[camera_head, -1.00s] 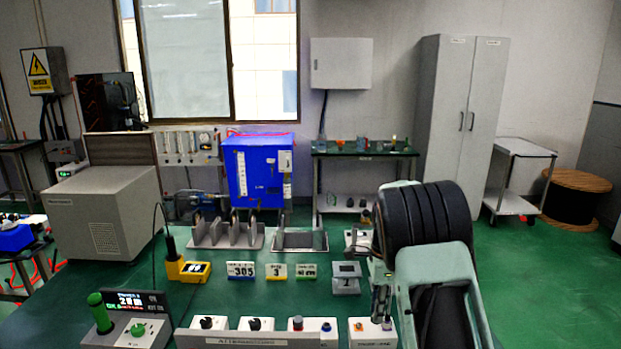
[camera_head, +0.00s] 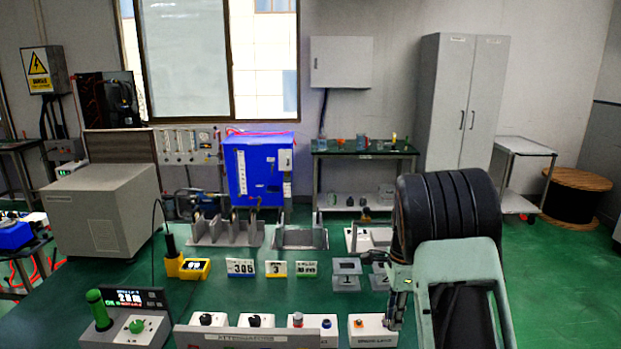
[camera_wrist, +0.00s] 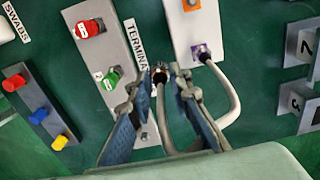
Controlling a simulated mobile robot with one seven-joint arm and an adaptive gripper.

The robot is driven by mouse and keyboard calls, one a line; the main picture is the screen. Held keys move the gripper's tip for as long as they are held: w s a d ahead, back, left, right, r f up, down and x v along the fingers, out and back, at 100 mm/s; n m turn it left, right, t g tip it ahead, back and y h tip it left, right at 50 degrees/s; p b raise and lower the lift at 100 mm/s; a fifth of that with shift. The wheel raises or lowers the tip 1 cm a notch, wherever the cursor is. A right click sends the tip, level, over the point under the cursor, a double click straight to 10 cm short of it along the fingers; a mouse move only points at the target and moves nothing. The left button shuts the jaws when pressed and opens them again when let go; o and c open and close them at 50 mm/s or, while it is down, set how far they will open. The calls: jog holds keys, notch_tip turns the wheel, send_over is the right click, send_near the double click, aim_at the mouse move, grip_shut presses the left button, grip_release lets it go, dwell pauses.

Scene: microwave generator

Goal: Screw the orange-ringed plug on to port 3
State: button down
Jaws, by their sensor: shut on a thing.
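In the wrist view my gripper (camera_wrist: 160,92) is shut on a small metallic plug (camera_wrist: 160,76), mostly hidden between the fingertips. Its ring colour is hard to make out. A white cable (camera_wrist: 164,125) runs down from it and seems to loop round to a purple-ringed connector (camera_wrist: 202,50) on a white box (camera_wrist: 190,25). In the head view my gripper (camera_head: 398,283) is by the right end of that white box (camera_head: 370,333), which has an orange button. I cannot read a port 3 marking; the plug's tip and whatever lies under it are hidden.
A grey terminator strip (camera_wrist: 112,48) with red and green caps lies left of my gripper. Grey numbered stands (camera_head: 347,275) are behind it in the head view. Instrument boxes (camera_head: 255,322) line the front edge. Green table is bare between them.

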jog(key=shift+s+d+f+b, duration=0.15)
jog(key=shift+s+d+b, duration=0.1)
jog(key=shift+s+d, duration=0.65)
jog(key=shift+s+d+f+b, duration=0.1)
jog(key=shift+s+d+b, duration=0.15)
jog(key=shift+s+d, duration=0.65)
jog(key=shift+d, duration=0.15)
jog(key=shift+s+d+f+b, duration=0.2)
jog(key=shift+s+d+b, duration=0.25)
jog(key=shift+s+d, duration=1.2)
jog(key=shift+d, duration=0.1)
jog(key=shift+s+d+f, duration=0.15)
jog(key=shift+s+d, duration=1.05)
jog(key=shift+d, duration=0.15)
jog(key=shift+f+b, duration=0.2)
jog(key=shift+b, duration=0.2)
jog(key=shift+f+b, duration=1.75)
jog(key=shift+f, duration=1)
jog(key=shift+f, duration=0.5)
jog(key=c, duration=1.7)
grip_release()
